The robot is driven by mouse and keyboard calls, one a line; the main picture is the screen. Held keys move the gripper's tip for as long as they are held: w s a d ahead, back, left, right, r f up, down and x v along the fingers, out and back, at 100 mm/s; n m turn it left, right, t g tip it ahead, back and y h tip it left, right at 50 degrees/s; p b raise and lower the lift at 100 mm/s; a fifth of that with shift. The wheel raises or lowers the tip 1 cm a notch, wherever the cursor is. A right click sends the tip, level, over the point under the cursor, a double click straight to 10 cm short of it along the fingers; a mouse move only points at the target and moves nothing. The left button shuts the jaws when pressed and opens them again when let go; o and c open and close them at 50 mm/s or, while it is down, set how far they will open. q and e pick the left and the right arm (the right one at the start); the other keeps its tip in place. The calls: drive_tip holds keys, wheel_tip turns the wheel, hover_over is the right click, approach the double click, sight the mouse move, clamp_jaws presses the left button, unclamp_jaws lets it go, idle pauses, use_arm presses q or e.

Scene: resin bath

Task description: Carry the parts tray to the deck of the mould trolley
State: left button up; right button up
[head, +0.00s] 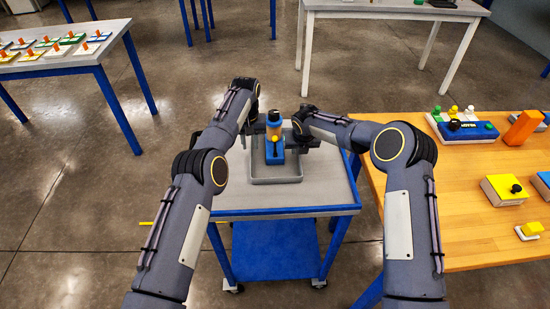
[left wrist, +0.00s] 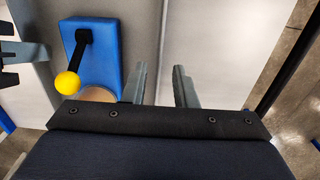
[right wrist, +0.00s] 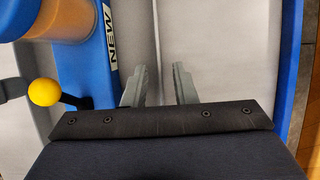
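The grey parts tray (head: 262,181) stands on the pale deck (head: 326,194) of the blue-framed mould trolley, with a blue device (head: 274,153) inside it. The device has a yellow knob and an orange-and-clear cylinder. My left gripper (head: 250,131) is at the tray's left side and my right gripper (head: 309,132) at its right side, partly hidden by the arm. In the left wrist view the fingers (left wrist: 161,88) are apart, with a thin tray wall running between them. In the right wrist view the fingers (right wrist: 158,86) are likewise apart around the opposite wall.
A wooden-topped table (head: 465,230) with a blue block, yellow boxes and an orange piece stands close on the right. A table of small boards (head: 60,62) is at the far left and a white table (head: 390,10) at the back. Concrete floor is open to the left.

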use_arm(q)
wheel_tip(320, 180, up, 3)
drive_tip(key=shift+r, duration=0.25)
use_arm(e)
drive_tip(key=shift+s+r, duration=0.1)
drive_tip(key=shift+r, duration=0.15)
drive_tip(key=v, duration=1.1)
drive_tip(key=shift+r, duration=0.2)
